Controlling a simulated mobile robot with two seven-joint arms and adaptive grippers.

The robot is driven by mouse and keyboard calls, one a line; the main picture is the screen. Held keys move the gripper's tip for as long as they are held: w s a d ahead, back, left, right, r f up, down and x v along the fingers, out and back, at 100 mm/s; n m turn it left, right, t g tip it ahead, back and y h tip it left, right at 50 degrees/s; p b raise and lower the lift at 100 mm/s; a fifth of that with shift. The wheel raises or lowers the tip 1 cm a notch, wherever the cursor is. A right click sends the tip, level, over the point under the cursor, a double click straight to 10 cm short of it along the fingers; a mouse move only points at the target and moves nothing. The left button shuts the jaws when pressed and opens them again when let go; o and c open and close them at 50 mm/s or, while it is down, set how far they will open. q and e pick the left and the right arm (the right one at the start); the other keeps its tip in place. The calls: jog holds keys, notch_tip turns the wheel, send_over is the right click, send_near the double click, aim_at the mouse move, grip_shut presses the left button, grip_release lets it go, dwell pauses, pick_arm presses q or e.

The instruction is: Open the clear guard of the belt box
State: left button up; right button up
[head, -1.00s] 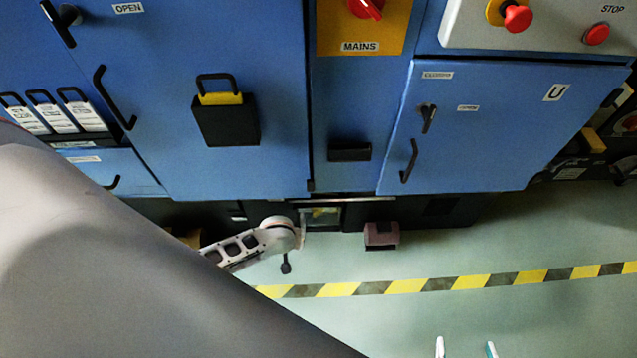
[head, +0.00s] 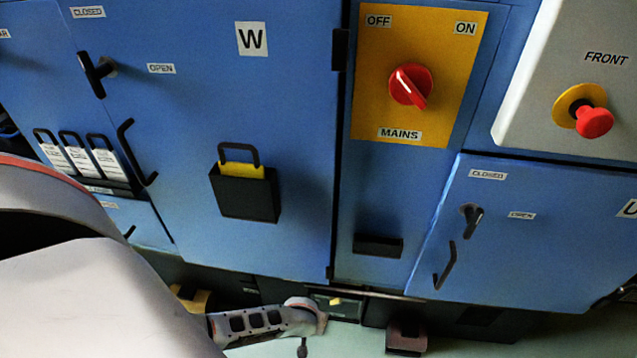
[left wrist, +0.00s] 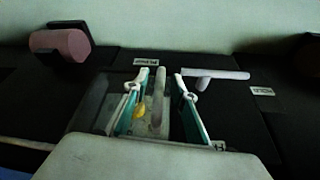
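The belt box with its clear guard (head: 345,306) sits low at the foot of the blue machine, in the bottom middle of the head view. In the left wrist view the see-through guard (left wrist: 98,105) is close up, with a small yellow piece showing under it. My left gripper (left wrist: 162,80) is open over it, its two teal fingers apart. A grey upright bar (left wrist: 158,98) lies between the fingers; I cannot tell whether either finger touches it. The guard looks shut. My right gripper is out of view.
A pinkish block (head: 407,336) in a dark holder is beside the box; it also shows in the left wrist view (left wrist: 62,44). A grey T-shaped handle (left wrist: 213,75) is right of the fingers. A red MAINS switch (head: 409,87) and cabinet doors are above.

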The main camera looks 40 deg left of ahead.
pick_arm(q)
jog(key=shift+w, duration=0.1)
grip_shut()
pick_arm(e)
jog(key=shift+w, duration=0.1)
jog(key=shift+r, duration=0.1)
